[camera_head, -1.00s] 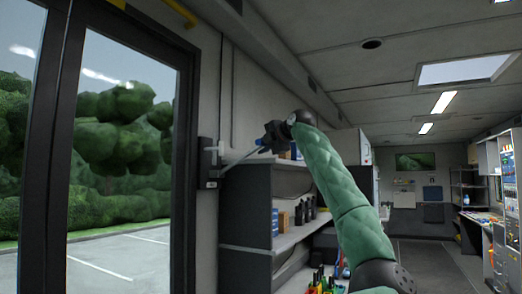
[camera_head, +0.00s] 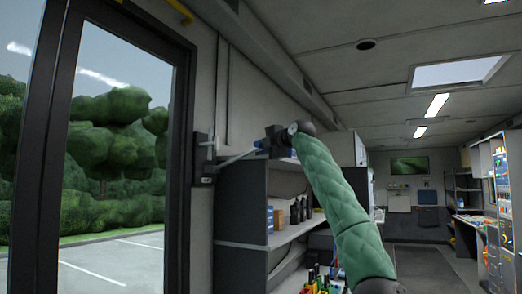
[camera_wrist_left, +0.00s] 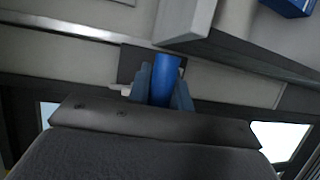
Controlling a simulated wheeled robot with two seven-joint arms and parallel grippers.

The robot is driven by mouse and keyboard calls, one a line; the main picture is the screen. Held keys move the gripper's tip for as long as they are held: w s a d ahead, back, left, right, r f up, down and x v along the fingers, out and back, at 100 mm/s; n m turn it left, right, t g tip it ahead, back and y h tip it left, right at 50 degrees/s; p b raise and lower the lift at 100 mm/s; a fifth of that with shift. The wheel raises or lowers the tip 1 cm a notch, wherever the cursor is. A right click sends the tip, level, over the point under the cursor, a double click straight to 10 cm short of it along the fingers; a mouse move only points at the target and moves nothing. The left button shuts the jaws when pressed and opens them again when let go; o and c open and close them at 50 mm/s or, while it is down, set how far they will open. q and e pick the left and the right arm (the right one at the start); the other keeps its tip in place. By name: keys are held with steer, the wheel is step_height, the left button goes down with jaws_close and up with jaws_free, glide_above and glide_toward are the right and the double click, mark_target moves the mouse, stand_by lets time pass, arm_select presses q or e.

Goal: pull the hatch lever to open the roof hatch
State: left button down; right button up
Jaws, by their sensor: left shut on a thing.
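The hatch lever (camera_head: 238,156) is a thin grey rod that comes out of a dark bracket (camera_head: 204,160) on the wall beside the glass door. Its blue grip is at the rod's outer end, mostly hidden by my gripper in the head view. In the left wrist view the blue grip (camera_wrist_left: 163,82) stands between the two fingers. My left gripper (camera_head: 262,145) is shut on this blue grip; the green-sleeved arm reaches up to it. The roof hatch (camera_head: 458,72) is a bright rectangle in the ceiling at the upper right. My right gripper is not in view.
A shelf unit (camera_head: 240,205) with dark bottles and boxes stands just below and behind the lever. The glass door (camera_head: 115,170) is at the left. The aisle floor (camera_head: 425,258) at the right is clear.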

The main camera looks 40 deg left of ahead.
arm_select(q)
steer(key=shift+f, duration=0.45)
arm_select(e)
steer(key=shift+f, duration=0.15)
arm_select(q)
steer(key=c, duration=1.5)
jaws_free()
steer(key=shift+o, duration=1.1)
steer(key=shift+d, duration=0.1)
steer(key=shift+r, duration=0.1)
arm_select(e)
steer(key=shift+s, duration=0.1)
arm_select(q)
steer(key=s+d+r+b, duration=0.1)
steer(key=d, duration=0.6)
steer(key=shift+d, duration=0.3)
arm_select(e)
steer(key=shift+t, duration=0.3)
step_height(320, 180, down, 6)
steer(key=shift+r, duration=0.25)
